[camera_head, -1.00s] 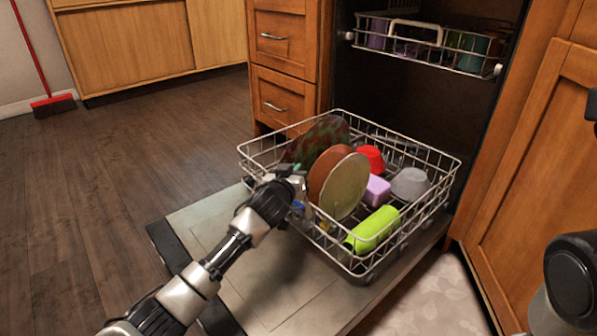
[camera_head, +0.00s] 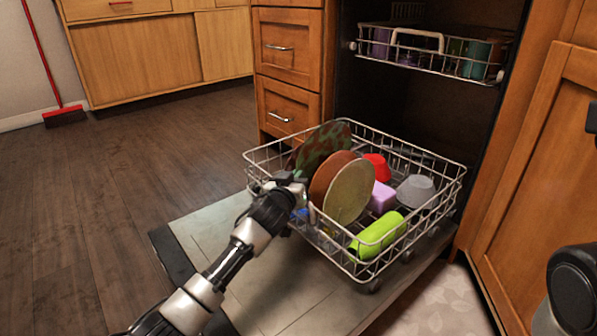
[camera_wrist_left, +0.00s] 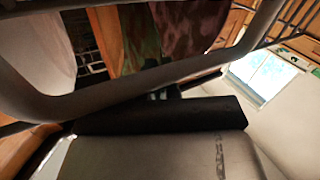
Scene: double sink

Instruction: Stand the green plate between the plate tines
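A green plate mottled with reddish brown (camera_head: 322,143) stands tilted in the lower dishwasher rack (camera_head: 408,262), behind the other plates. It also shows in the left wrist view (camera_wrist_left: 138,40), behind the rack wires. A brown plate (camera_head: 322,178) and a pale olive plate (camera_head: 352,192) stand in front of it. My left gripper (camera_head: 291,184) is at the rack's left side, close to the plates' left edges. Its fingertips are hard to make out, so I cannot tell whether it touches or grips the green plate. The tines under the plates are mostly hidden. My right gripper is out of view.
The rack also holds a red cup (camera_head: 378,165), a purple block (camera_head: 383,198), a grey bowl (camera_head: 415,190) and a lime-green cylinder (camera_head: 378,234). It sits over the open dishwasher door (camera_head: 262,283). The upper rack (camera_head: 430,54) is above. Wooden cabinets stand either side.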

